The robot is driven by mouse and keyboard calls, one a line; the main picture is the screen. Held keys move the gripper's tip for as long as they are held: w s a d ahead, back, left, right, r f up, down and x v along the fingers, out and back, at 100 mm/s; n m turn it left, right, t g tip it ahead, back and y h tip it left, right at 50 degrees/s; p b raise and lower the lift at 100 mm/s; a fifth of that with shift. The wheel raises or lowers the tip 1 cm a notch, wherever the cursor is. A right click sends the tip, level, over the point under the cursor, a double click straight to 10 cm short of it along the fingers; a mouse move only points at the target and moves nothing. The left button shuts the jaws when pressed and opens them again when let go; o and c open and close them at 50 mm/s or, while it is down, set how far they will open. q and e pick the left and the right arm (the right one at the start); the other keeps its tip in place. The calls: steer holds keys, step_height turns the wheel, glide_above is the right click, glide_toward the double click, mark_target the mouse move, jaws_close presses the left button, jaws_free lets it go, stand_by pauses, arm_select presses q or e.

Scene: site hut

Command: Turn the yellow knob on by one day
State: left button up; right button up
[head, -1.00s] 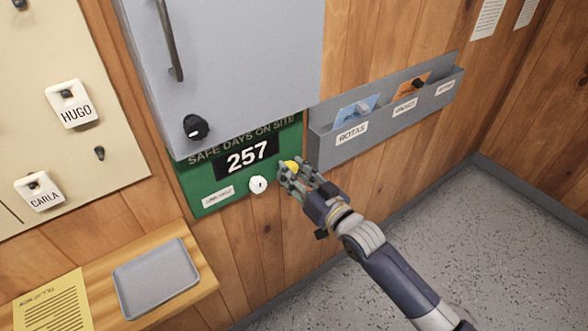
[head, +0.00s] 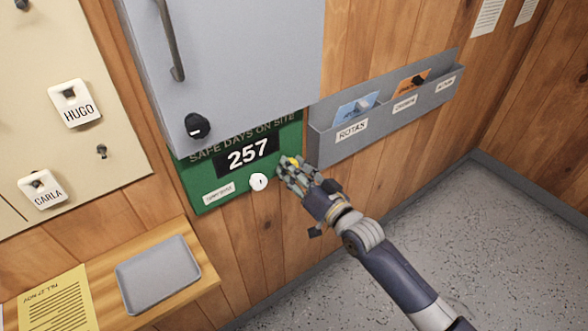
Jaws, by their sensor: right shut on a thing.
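The green safe-days board (head: 206,201) hangs on the wooden wall below the grey cabinet, and its black display (head: 249,154) reads 257. The yellow knob (head: 294,162) is at the board's right edge, mostly hidden by my right gripper. My right gripper (head: 290,169) is shut on the yellow knob, its arm reaching in from the lower right. A white round knob or lock (head: 259,182) sits on the board to the left of the gripper. My left gripper is not in view.
The grey cabinet (head: 235,60) with a handle juts out above the board. A grey wall rack (head: 345,145) with cards is close to the right of my gripper. A grey tray (head: 158,275) lies on a wooden shelf at lower left. Tagged hooks hang at left.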

steer(key=o, duration=1.1)
steer(key=v, duration=1.2)
steer(key=shift+f, duration=0.1)
steer(key=d+f+m+g+h, duration=0.1)
steer(key=d+f+h, duration=0.25)
steer(key=f, duration=0.65)
steer(key=d+f+g+h, duration=0.15)
steer(key=d+f, duration=0.25)
steer(key=f, duration=0.7)
steer(key=s+d+f+g+h, duration=0.1)
steer(key=s+d+f+h, duration=0.2)
steer(key=f, duration=0.5)
steer(key=s+d+f+g, duration=0.25)
steer(key=s+f, duration=0.25)
steer(key=f, duration=0.3)
steer(key=s+d+f+g+h, duration=0.2)
steer(key=s+d+f+g, duration=0.15)
steer(key=s+f, duration=1)
steer(key=s+f+g, duration=0.1)
steer(key=s+f, duration=0.1)
steer(key=s, duration=0.5)
steer(key=s+f+n+g, duration=0.1)
steer(key=s+f, duration=0.1)
steer(key=s, duration=0.6)
steer(key=s+f+g, duration=0.2)
steer(key=s, duration=0.5)
steer(key=shift+s+f+n+h, duration=0.1)
steer(key=shift+s+n+h, duration=0.05)
steer(key=shift+n+h, duration=0.15)
